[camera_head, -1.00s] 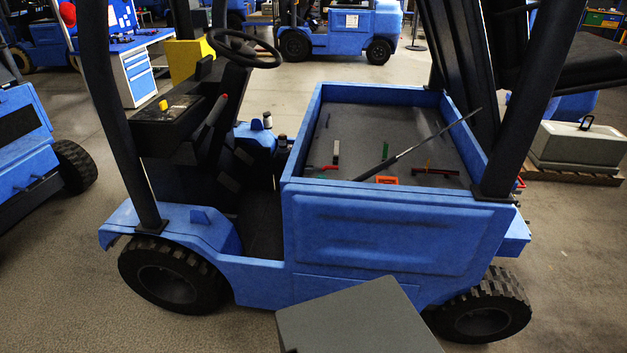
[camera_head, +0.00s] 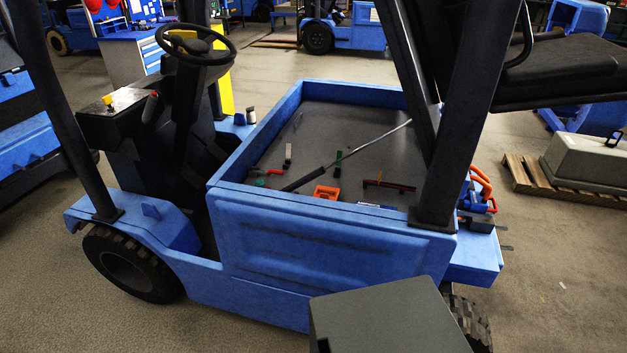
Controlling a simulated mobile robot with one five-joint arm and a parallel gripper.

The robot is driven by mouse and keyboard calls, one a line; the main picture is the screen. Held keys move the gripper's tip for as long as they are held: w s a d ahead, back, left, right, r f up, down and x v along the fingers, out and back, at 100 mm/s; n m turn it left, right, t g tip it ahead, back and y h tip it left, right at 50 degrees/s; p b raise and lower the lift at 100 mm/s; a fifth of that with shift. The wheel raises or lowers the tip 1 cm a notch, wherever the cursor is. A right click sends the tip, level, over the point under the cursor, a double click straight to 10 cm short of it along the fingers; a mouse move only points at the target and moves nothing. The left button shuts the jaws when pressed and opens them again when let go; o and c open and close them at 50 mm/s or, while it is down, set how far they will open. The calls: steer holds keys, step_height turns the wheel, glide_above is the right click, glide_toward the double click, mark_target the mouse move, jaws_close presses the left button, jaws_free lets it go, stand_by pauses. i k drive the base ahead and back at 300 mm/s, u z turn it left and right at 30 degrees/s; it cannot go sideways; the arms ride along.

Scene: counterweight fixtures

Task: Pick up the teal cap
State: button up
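A small teal-green piece, which looks like the teal cap (camera_head: 260,183), lies in the open bed of a blue forklift-like vehicle (camera_head: 330,250). It sits near the bed's front left corner, beside a red-handled tool (camera_head: 268,171). It is very small here and its shape is hard to make out. My gripper is not in view, so its state and its distance from the cap do not show.
The grey bed (camera_head: 345,125) has raised blue walls. It holds a long dark rod (camera_head: 310,178), an orange bracket (camera_head: 327,192) and a red bar (camera_head: 390,185). A black post (camera_head: 455,150) rises at its right corner. Open floor (camera_head: 560,290) lies to the right.

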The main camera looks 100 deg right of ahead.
mark_target(259, 183)
steer(key=k, duration=1.15)
steer(key=z, duration=1.05)
steer(key=i, duration=0.75)
